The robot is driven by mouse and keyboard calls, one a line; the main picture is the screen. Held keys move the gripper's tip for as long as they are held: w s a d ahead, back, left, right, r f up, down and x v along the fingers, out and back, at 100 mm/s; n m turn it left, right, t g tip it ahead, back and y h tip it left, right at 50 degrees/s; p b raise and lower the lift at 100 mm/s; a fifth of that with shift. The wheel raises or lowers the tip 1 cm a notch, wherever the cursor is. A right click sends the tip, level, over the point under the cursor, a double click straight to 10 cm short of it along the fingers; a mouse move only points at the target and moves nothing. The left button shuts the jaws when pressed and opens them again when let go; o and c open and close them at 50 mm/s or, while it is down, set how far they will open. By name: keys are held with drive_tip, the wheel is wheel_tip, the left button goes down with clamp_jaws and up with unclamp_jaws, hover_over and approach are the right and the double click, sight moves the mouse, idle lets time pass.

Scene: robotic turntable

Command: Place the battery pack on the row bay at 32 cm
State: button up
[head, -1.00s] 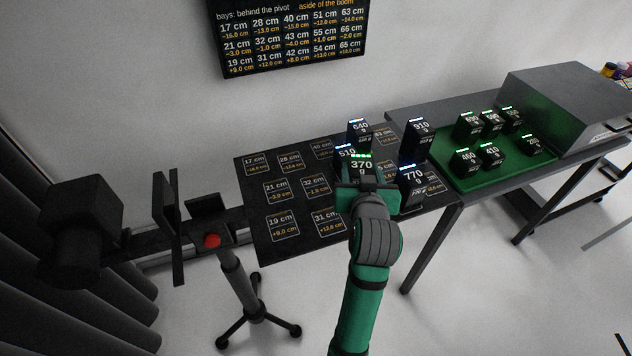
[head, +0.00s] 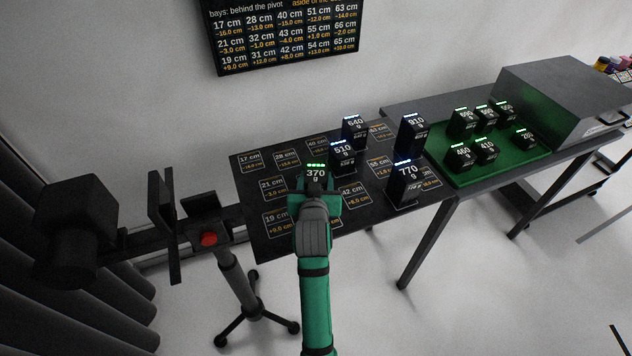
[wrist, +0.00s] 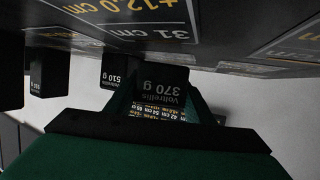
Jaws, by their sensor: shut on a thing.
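The battery pack, a black block marked 370 g with green lights (head: 316,176), is held by my green gripper (head: 313,193) over the left-middle part of the black bay board (head: 253,225). The wrist view shows the same pack (wrist: 162,88) between the two fingers. My gripper is shut on it. The 32 cm bay is hidden behind the pack and gripper. The 21 cm bay (head: 272,190) shows to its left and the 28 cm bay (head: 286,159) behind it. I cannot tell whether the pack touches the board.
A green tray (head: 470,180) holds several green-lit packs. A red button (head: 208,239) sits by the pivot stand.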

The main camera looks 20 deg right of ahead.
drive_tip(key=shift+w+f, duration=0.15)
drive_tip(key=shift+f, duration=0.45)
drive_tip(key=shift+a, duration=0.15)
